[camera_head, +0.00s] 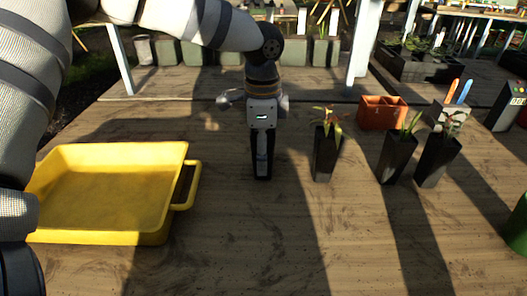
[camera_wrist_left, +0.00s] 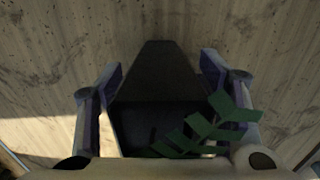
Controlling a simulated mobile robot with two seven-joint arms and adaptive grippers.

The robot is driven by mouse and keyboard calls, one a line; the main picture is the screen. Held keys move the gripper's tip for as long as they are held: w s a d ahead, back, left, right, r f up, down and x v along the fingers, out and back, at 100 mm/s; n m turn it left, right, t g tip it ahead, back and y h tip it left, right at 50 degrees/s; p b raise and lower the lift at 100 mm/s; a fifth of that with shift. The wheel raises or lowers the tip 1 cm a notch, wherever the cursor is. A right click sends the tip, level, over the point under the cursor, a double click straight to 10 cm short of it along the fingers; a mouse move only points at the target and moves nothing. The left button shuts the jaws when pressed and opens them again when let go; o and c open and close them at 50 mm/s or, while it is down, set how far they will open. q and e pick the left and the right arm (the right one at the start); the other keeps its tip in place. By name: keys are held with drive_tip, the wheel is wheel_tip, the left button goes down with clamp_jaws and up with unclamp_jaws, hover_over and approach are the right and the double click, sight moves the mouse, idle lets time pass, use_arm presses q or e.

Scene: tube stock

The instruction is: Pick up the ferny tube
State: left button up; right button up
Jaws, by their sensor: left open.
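The ferny tube, a dark tapered square pot, shows in the left wrist view (camera_wrist_left: 158,75) with green feathery leaves (camera_wrist_left: 205,130) at its near rim. In the head view a dark tube shape (camera_head: 262,170) stands on the wooden table directly under my left gripper (camera_head: 262,140); its plant is hidden there by the gripper. My left gripper points down with its two fingers (camera_wrist_left: 160,88) apart, one on each side of the tube. Narrow gaps show between the fingers and the tube's sides. My right gripper is in neither view.
A yellow tray (camera_head: 105,190) with a handle lies empty at left. Right of the gripper stand dark tubes with a reddish spiky plant (camera_head: 325,160), a grassy plant (camera_head: 396,160) and another leafy plant (camera_head: 436,163). A terracotta planter (camera_head: 382,112) is behind. The front middle table is clear.

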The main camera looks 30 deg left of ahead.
use_arm(q)
drive_tip(key=c, duration=1.4)
drive_tip(key=shift+w+r, duration=0.1)
drive_tip(key=shift+r, duration=0.4)
drive_tip(key=r, duration=0.3)
drive_tip(key=shift+d+r, duration=0.25)
drive_tip(key=shift+d, duration=0.1)
drive_tip(key=s+d+r, duration=0.2)
drive_tip(key=d, duration=0.2)
drive_tip(key=s+d+r+p, duration=0.1)
drive_tip(key=d+r, duration=0.2)
drive_tip(key=d, duration=0.1)
drive_tip(key=s+d+r, duration=0.2)
drive_tip(key=d+r, duration=0.1)
drive_tip(key=d, duration=0.1)
drive_tip(key=shift+s+d+r+p, duration=0.1)
drive_tip(key=shift+s+r+p, duration=0.15)
drive_tip(key=shift+s+p, duration=0.05)
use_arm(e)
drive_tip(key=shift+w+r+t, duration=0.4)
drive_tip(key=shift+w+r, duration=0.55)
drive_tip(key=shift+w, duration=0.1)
